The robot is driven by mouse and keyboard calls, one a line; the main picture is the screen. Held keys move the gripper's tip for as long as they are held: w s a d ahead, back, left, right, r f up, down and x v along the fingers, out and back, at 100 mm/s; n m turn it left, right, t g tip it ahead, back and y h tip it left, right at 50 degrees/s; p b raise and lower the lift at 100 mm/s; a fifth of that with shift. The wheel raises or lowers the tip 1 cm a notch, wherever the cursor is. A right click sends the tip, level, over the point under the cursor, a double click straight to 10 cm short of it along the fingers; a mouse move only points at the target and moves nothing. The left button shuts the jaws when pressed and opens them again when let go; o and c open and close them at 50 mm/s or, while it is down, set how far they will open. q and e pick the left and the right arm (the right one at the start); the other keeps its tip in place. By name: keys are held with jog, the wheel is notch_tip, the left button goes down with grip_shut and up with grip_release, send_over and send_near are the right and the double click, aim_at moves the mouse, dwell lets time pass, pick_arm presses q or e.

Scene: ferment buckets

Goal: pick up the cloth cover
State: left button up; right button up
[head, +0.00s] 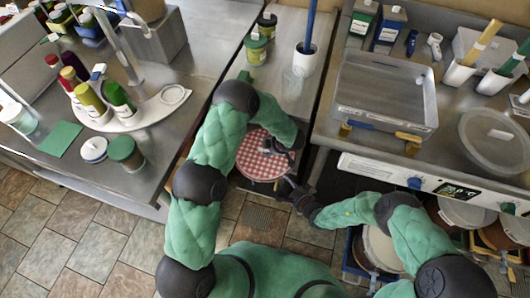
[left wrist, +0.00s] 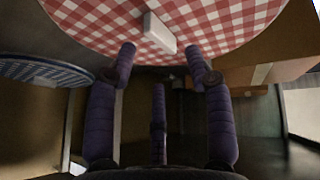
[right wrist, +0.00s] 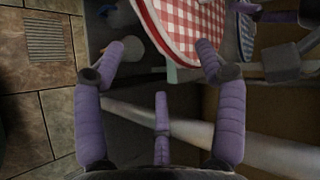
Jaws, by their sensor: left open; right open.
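The cloth cover (head: 258,158) is a round red-and-white checked piece in the gap between the counters in the head view. It fills the top of the left wrist view (left wrist: 90,18), with a small white block (left wrist: 160,33) on it. My left gripper (head: 274,147) is open over the cover; in its wrist view the white block shows just beyond the gap between its fingertips. My right gripper (head: 284,186) is open at the cover's near right edge. In the right wrist view the cover's rim (right wrist: 160,30) lies between its fingers, apparently ungripped. What supports the cover is mostly hidden.
A blue checked round piece (left wrist: 45,72) shows beside the red one in the left wrist view. A left counter (head: 188,85) with bottles and a right counter (head: 325,120) with a clear tub (head: 385,92) flank the gap. Several lidded buckets (head: 380,248) stand below the right counter.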

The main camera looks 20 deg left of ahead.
aim_at(265, 151)
pick_arm(q)
jog(key=shift+x, duration=2.6)
pick_arm(e)
jog(key=shift+x, duration=3.75)
pick_arm(q)
jog(key=shift+r, duration=0.1)
jog(key=c, duration=0.9)
pick_arm(e)
jog(key=c, duration=0.9)
pick_arm(q)
grip_shut()
pick_arm(e)
jog(key=c, duration=0.4)
jog(key=shift+o, duration=0.2)
